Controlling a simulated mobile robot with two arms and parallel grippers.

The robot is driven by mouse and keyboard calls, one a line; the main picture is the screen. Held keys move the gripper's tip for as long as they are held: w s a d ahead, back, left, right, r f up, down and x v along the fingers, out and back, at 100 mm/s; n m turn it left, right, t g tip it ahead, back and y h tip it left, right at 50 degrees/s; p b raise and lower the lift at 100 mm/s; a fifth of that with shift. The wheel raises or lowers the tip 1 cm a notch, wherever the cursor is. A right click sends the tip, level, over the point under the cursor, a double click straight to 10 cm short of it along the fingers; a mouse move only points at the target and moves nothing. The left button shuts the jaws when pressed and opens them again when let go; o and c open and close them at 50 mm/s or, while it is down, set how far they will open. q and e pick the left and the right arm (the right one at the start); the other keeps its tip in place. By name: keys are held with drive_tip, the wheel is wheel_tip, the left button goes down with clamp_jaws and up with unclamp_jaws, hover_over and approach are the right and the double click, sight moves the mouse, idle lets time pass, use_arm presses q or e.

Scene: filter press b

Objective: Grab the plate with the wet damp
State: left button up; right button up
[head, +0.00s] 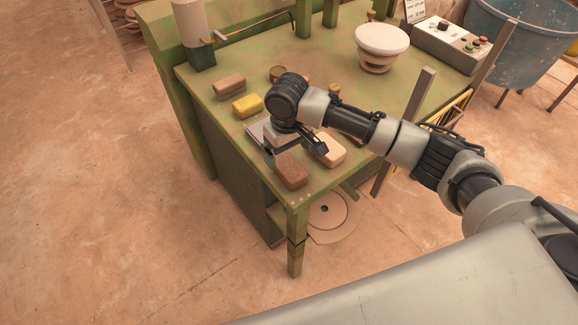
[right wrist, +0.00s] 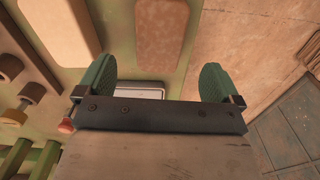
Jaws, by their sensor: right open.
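My right gripper (head: 294,151) is over the near left corner of the green table, low above several blocks. In the right wrist view its two green fingertips (right wrist: 157,82) are wide apart with nothing held between them. A brown block (head: 291,171) lies in front of the gripper and also shows in the right wrist view (right wrist: 161,40). A cream block (head: 330,150) lies to its right. A flat pale plate-like piece (head: 257,131) is partly hidden by the gripper. I cannot tell which thing is damp. My left gripper is not in view.
A white bowl (head: 382,40) and a control box (head: 449,44) are farther back. A round disc (head: 326,210) is below the green table (head: 225,120).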

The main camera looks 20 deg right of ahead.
sight(290, 172)
drive_tip(key=shift+s+f, duration=0.1)
drive_tip(key=shift+f, duration=0.6)
drive_tip(key=f, duration=0.4)
drive_tip(key=shift+s+d+f+p, duration=0.2)
drive_tip(key=shift+d+f+p, duration=0.05)
drive_tip(key=shift+p, duration=0.05)
drive_tip(key=shift+f, duration=0.25)
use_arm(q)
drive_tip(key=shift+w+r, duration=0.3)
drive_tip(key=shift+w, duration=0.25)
use_arm(e)
drive_tip(key=shift+c, duration=0.4)
drive_tip(key=c, duration=0.5)
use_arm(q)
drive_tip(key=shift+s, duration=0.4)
use_arm(e)
drive_tip(key=shift+w, duration=0.1)
drive_tip(key=c, duration=0.7)
